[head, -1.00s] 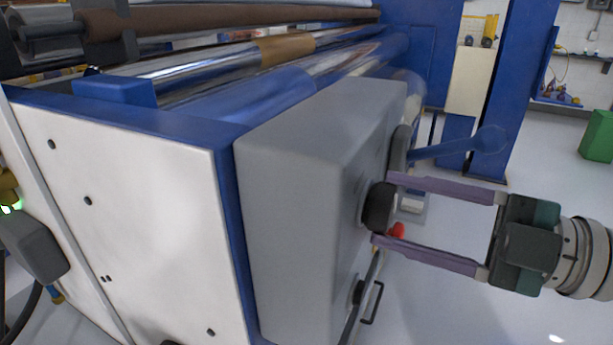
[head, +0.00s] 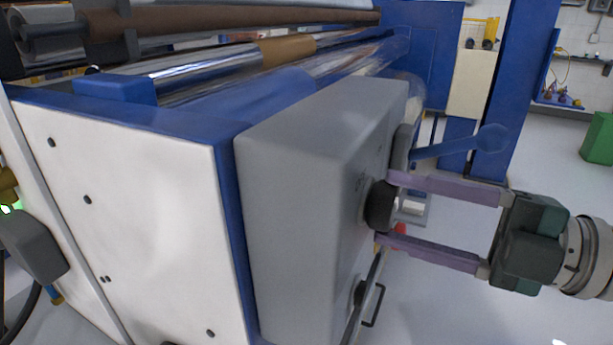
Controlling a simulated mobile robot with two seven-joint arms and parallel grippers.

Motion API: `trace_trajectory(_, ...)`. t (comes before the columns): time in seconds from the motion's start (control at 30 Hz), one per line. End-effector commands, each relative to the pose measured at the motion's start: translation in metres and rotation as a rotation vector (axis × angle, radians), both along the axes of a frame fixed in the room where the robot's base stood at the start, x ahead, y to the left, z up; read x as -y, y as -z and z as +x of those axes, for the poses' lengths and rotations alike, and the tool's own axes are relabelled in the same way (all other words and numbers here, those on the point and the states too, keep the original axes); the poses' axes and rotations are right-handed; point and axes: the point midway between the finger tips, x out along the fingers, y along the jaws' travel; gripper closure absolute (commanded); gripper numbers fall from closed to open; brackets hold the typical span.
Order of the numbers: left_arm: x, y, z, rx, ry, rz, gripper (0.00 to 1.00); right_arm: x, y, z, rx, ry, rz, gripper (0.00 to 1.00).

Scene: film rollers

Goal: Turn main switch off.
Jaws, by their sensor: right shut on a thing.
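The main switch is a black rotary knob (head: 380,206) on the right-hand face of a grey cabinet (head: 300,200). My right gripper (head: 384,208) comes in from the right, its two purple fingers above and below the knob and shut on it. The knob's face is seen edge-on, so its marking and setting cannot be read. A red part (head: 400,236) shows behind the lower finger, mostly hidden. My left gripper is not in view.
A blue lever (head: 460,143) sticks out above the upper finger. A black handle (head: 374,306) and a lower dark knob (head: 359,293) are below on the same face. A white panel (head: 120,220) and rollers are at left.

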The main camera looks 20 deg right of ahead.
Motion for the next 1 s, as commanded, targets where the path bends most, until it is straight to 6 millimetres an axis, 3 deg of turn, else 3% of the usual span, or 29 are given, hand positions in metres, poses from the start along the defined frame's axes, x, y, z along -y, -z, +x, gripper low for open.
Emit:
trace_trajectory(0.07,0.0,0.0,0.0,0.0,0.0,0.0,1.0,0.0,0.0,0.0,0.003,0.0,-0.004,0.92)
trace_trajectory(0.1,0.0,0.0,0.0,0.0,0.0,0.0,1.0,0.0,0.0,0.0,0.002,0.0,-0.004,0.34)
trace_trajectory(0.33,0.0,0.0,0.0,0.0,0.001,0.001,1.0,0.0,0.0,0.0,0.001,0.0,-0.002,0.09)
trace_trajectory(0.67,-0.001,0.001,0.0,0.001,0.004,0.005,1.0,0.002,0.001,-0.002,-0.001,0.0,-0.001,0.06)
trace_trajectory(1.0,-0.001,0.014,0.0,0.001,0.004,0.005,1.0,0.037,0.004,-0.045,-0.005,0.0,-0.003,0.06)
